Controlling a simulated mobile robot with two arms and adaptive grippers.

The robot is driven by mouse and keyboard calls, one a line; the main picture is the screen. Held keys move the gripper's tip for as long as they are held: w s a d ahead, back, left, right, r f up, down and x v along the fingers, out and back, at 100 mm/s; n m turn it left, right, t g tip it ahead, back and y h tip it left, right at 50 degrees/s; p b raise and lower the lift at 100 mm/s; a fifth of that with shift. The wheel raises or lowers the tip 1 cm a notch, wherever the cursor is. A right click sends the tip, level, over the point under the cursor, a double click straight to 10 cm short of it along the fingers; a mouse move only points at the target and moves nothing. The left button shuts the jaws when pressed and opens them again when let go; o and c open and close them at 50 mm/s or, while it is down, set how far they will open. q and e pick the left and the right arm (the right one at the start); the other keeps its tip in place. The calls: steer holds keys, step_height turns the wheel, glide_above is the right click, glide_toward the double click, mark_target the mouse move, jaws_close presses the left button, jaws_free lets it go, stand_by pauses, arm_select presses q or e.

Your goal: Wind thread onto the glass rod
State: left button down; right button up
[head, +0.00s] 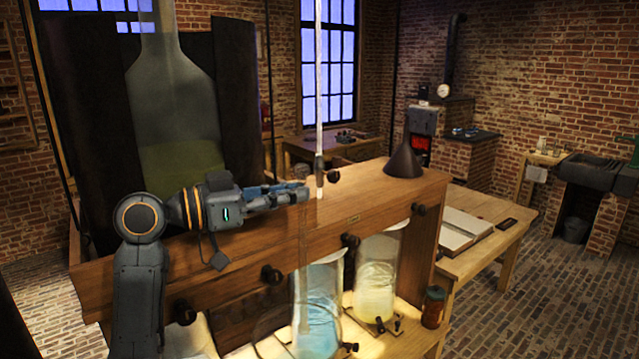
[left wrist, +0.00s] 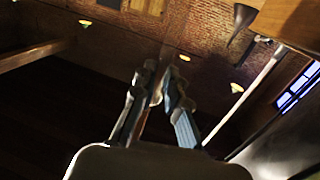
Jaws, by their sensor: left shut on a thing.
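The pale upright glass rod (head: 319,90) stands above the wooden beam, with a dark fitting (head: 319,168) near its lower end. A long pale rod (left wrist: 258,85) slants at the right of the left wrist view; I cannot tell if it is the same one. My left gripper (head: 304,193) reaches right across the beam, its tips just left of the rod's foot. In the left wrist view the gripper (left wrist: 163,80) is shut on a small pale thing (left wrist: 156,97) too small to identify. I cannot make out any thread. My right gripper is not in view.
The wooden beam (head: 385,195) carries a dark funnel (head: 404,160). Below stand a jar of blue liquid (head: 318,310) and a jar of yellowish liquid (head: 378,280). A large bottle (head: 172,100) rises behind my left arm. A table with an open book (head: 460,232) is at right.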

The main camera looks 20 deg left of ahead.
arm_select(q)
step_height(320, 180, down, 30)
steer(key=b, duration=2.2)
steer(key=shift+s+a+b, duration=0.15)
steer(key=shift+a+b, duration=0.1)
steer(key=shift+b, duration=0.15)
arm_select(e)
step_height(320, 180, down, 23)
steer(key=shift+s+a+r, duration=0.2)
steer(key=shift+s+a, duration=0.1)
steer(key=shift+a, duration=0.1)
arm_select(q)
steer(key=shift+r, duration=0.1)
